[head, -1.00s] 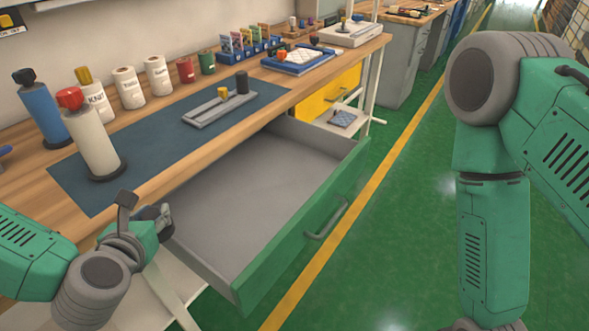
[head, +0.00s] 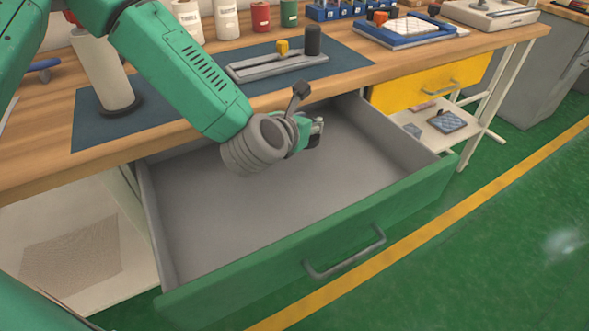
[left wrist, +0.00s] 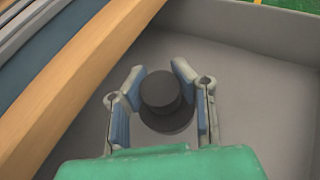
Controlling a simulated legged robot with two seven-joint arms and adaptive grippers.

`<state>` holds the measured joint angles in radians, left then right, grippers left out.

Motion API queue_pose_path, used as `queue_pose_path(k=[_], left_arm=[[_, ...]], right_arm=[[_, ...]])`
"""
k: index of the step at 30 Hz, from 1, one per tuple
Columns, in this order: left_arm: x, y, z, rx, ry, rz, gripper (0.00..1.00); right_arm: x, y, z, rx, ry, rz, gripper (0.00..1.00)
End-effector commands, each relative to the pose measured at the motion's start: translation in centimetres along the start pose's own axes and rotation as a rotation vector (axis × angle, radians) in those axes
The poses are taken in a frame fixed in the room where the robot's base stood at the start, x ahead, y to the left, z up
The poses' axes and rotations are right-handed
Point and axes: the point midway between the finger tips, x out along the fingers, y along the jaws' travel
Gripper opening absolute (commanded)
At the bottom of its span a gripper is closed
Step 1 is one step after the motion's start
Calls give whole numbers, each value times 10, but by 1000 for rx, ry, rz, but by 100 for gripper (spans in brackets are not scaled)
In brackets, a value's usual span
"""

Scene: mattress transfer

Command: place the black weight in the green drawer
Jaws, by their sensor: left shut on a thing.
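The green drawer (head: 420,205) is pulled open below the workbench, with a bare grey inside in the head view. My left gripper (head: 318,133) is over the drawer's inside, towards its back. In the left wrist view, the left gripper (left wrist: 165,85) has its two fingers on either side of the black weight (left wrist: 163,92), a dark round piece, and is shut on it. The grey drawer floor shows behind the weight; whether the weight touches it I cannot tell. My right gripper is not in view.
On the bench's dark mat (head: 100,130) stand a grey tray (head: 270,66) with a yellow-topped piece and another black cylinder (head: 313,40). A yellow drawer (head: 430,85) is at right. The drawer's front and side walls stand around the gripper.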

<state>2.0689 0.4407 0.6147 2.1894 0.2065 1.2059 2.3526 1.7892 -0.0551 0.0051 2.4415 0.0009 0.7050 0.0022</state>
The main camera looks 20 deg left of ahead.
Motion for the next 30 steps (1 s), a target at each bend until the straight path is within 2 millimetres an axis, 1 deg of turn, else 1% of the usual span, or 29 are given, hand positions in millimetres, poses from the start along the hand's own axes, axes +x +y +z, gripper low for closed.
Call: queue_pose_path(k=[1,4,11,17,19,24,25,26,27,30], left_arm=[[6,-2,-12,5,1,0,0],[12,-5,-26,7,1,-1,0],[19,-6,-42,8,-3,1,0],[30,-4,-68,7,-1,0,0],[32,-3,-72,4,-2,0,0],[31,-3,-71,4,-2,1,0],[31,-3,-72,4,1,1,29],[31,-3,-72,5,1,1,39],[31,-3,-72,5,1,1,42],[31,-4,-72,5,1,1,42]], right_arm=[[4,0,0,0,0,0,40],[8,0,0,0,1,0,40],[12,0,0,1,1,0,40],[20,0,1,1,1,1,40],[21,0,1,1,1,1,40],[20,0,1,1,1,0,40],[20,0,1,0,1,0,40],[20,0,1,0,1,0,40],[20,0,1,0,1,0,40],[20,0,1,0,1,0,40]])
